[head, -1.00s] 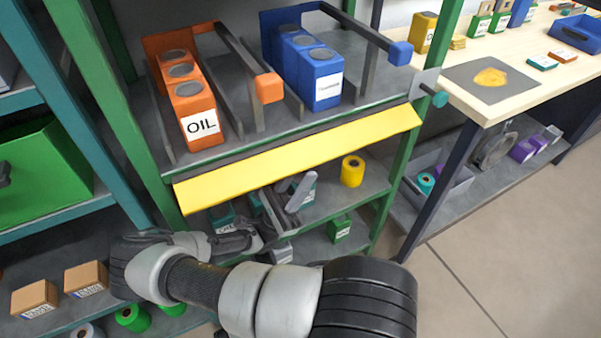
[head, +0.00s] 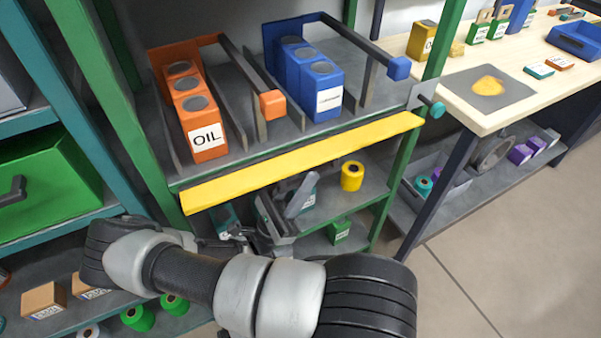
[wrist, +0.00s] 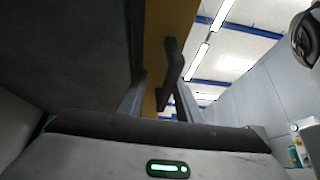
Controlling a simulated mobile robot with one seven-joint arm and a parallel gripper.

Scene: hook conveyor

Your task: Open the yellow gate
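The yellow gate (head: 300,162) is a long flat bar across the front of the shelf, below the orange and blue oil containers. In the wrist view, its yellow surface (wrist: 166,35) rises above the fingers, with a dark handle (wrist: 173,72) standing out from it. My gripper (head: 281,205) is below the gate, in front of the lower shelf. In the wrist view my gripper (wrist: 160,98) has its fingers apart, with the handle's lower end appearing between them. I cannot tell whether either finger touches the handle.
Orange containers (head: 194,105) and blue containers (head: 312,80) stand in lanes above the gate. A yellow roll (head: 352,176) sits on the shelf below. A green post (head: 401,170) and a wooden workbench (head: 470,115) are at right. Open floor (head: 500,235) lies at lower right.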

